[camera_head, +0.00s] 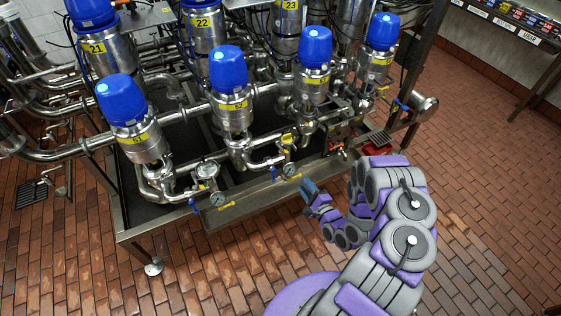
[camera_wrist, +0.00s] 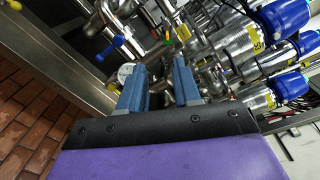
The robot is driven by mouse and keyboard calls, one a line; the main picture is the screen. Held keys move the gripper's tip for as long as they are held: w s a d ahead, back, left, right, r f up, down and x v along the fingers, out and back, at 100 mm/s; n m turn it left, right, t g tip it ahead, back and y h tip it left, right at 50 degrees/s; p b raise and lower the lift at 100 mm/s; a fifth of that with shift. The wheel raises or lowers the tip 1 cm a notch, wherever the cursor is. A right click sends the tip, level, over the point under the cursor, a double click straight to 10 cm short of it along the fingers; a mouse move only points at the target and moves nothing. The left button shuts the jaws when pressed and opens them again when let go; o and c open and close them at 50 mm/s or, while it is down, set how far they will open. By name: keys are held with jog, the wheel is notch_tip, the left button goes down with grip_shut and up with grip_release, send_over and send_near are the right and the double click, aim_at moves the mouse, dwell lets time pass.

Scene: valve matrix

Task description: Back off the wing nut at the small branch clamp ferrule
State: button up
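My gripper (camera_head: 310,191) is in front of the steel frame's front rail, right of the pressure gauges. In the wrist view my gripper (camera_wrist: 160,78) has its two blue-grey fingers apart, with no object visibly held between them. Steel branch pipework (camera_wrist: 205,45) with small fittings lies beyond the fingertips. The small branch clamp ferrule and its wing nut are too small to tell apart from the other fittings in either view. A pressure gauge (camera_wrist: 126,70) shows beside the left finger, partly hidden by it.
Blue-capped valves (camera_head: 235,95) stand in rows over the pipes. Gauges (camera_head: 217,198) and small blue and yellow handles (camera_head: 228,204) sit along the front rail (camera_head: 250,193). A red item (camera_head: 377,143) lies to the right. The brick floor (camera_head: 470,190) at right is clear.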

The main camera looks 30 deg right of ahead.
jog(key=b, duration=0.4)
send_near(282, 149)
jog(key=w+f+b, duration=0.1)
jog(key=w+b, duration=0.2)
jog(key=w, duration=0.3)
jog(key=shift+w+a+m+t, duration=0.2)
jog(key=shift+a+m+t, duration=0.1)
jog(key=shift+a+m, duration=0.1)
jog(key=shift+d+f, duration=0.15)
jog(key=shift+d, duration=0.45)
jog(key=shift+c, duration=0.5)
jog(key=shift+a, duration=0.45)
grip_shut()
jog(key=shift+d, duration=0.1)
